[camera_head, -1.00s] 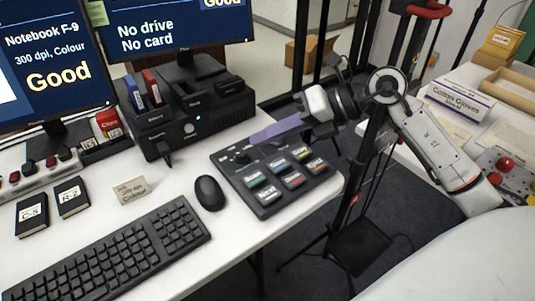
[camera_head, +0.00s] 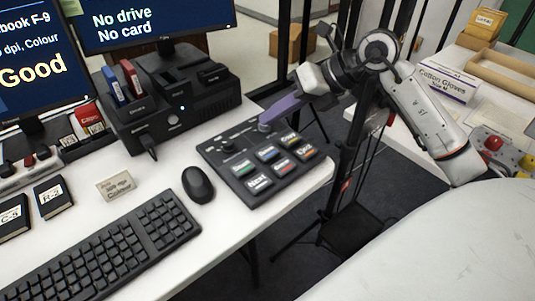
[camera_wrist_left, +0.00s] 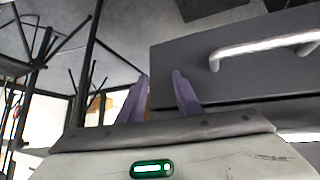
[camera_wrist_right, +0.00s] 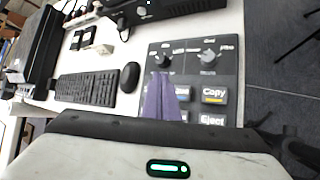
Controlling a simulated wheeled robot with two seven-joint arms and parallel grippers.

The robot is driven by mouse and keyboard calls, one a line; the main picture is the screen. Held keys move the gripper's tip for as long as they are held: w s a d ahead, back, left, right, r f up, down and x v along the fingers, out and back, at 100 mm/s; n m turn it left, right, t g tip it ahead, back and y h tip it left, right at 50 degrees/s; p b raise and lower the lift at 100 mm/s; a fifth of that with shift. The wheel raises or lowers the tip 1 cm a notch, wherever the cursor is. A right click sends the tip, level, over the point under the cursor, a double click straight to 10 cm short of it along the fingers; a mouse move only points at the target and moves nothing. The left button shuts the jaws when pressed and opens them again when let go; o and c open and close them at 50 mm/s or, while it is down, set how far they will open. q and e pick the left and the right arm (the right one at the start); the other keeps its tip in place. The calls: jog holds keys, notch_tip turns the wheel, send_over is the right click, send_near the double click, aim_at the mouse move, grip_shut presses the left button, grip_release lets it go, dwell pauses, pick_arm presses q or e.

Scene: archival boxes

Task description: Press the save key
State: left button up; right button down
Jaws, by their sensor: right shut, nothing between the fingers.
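The dark key panel (camera_head: 226,150) lies at the table's right edge in the head view, with two rows of colour-striped keys and knobs behind them. A middle back-row key with a blue stripe (camera_head: 268,153) may be the save key; its label is too blurred to read surely. My right gripper (camera_head: 266,126) is shut and empty, its purple fingers over the panel's back part, behind the keys. In the right wrist view the fingers (camera_wrist_right: 162,90) hide part of the keys left of the Copy key (camera_wrist_right: 214,95); contact is unclear. My left gripper (camera_wrist_left: 160,90) is open and empty.
A mouse (camera_head: 198,184) and keyboard (camera_head: 104,253) lie left of the panel. A black scanner-like unit (camera_head: 172,105) stands behind. Two monitors stand at the back left. A grey drawer front with a handle (camera_wrist_left: 262,48) is close to my left gripper.

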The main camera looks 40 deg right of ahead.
aim_at(273, 153)
notch_tip(273, 153, down, 7)
jog(key=b, duration=0.4)
jog(key=shift+r, duration=0.15)
dwell(0.9)
jog(key=shift+b, duration=0.35)
dwell(0.5)
jog(key=shift+f, duration=0.45)
jog(key=shift+f+b, duration=0.55)
jog(key=shift+b, duration=0.15)
dwell(0.3)
jog(key=shift+r, duration=0.1)
jog(key=shift+r+p, duration=0.65)
jog(key=shift+r, duration=0.2)
